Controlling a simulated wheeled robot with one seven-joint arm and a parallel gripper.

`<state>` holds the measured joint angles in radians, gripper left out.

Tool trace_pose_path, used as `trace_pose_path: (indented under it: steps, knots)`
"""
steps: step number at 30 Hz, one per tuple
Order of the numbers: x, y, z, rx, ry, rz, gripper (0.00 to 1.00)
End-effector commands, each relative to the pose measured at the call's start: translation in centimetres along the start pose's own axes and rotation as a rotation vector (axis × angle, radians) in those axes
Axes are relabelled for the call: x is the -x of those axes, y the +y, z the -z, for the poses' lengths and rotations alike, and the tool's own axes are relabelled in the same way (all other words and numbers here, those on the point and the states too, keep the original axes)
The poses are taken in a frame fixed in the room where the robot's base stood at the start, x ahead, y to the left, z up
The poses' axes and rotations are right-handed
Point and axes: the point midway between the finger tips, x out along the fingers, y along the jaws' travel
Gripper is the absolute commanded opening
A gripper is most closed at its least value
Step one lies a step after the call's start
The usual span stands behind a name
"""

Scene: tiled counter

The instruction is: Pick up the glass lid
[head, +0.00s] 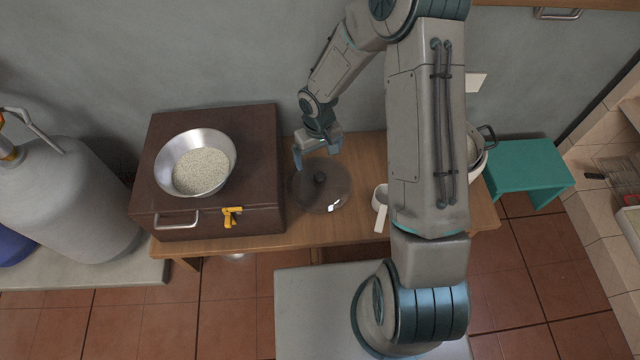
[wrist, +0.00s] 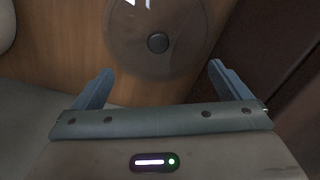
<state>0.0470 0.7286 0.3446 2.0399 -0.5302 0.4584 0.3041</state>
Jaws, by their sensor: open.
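The glass lid (head: 323,192) is a round, see-through disc with a dark knob at its middle. It lies on the wooden table (head: 350,228), just right of the brown box. In the wrist view the lid (wrist: 181,50) is at the top middle, with its knob ahead of the gap between my fingers. My gripper (head: 317,152) is at the lid's far side, above the table. In the wrist view my gripper (wrist: 158,85) has its two blue fingers wide apart with nothing between them.
A brown box (head: 262,150) stands left of the lid, carrying a metal bowl (head: 163,160) of pale grains. A white cup with a handle (head: 381,203) is to the lid's right. Pots show partly behind my arm. A grey wall is behind the table.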

Motion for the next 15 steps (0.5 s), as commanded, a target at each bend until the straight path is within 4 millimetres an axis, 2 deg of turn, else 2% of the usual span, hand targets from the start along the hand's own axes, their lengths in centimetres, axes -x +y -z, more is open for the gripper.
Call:
trace_pose_path:
  steps: [1, 6, 15]
  knots:
    - [-1.7, 0.0, -0.1, 0.001, -0.003, 0.0, 0.96]
    - [-4.6, 0.0, -0.1, -0.001, -0.003, 0.0, 0.96]
    - [-6.2, 0.1, -0.1, 0.0, -0.001, -0.001, 0.96]
